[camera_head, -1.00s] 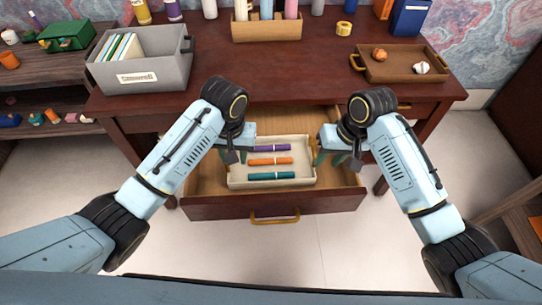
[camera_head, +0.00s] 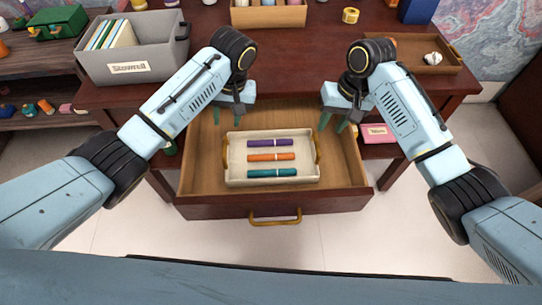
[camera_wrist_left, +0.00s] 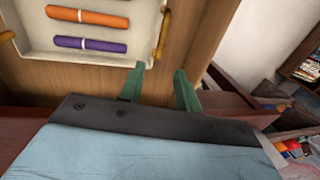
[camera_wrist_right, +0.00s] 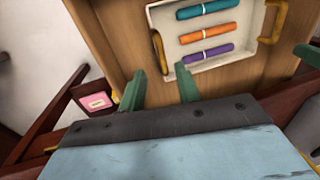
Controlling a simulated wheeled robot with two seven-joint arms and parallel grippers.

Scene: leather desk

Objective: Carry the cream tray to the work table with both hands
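The cream tray (camera_head: 231,152) lies flat in the open wooden drawer (camera_head: 342,165) of the desk. It holds a purple marker (camera_head: 270,143), an orange marker (camera_head: 270,157) and a teal marker (camera_head: 272,173). It has a tan handle at each short end; the right handle (camera_head: 317,148) shows clearly. My left gripper (camera_head: 230,117) is open and empty, beyond the tray's back left corner. My right gripper (camera_head: 333,123) is open and empty, beyond its back right corner. Both wrist views show the open fingers (camera_wrist_left: 158,88) (camera_wrist_right: 160,88) apart from the tray and its handles.
The red-brown desk (camera_head: 290,60) stands behind the drawer. It carries a grey file bin (camera_head: 150,65), a pen box (camera_head: 268,16), yellow tape (camera_head: 350,15) and a brown tray (camera_head: 440,65). A pink box (camera_head: 377,134) is right of the drawer. Shelves stand at left.

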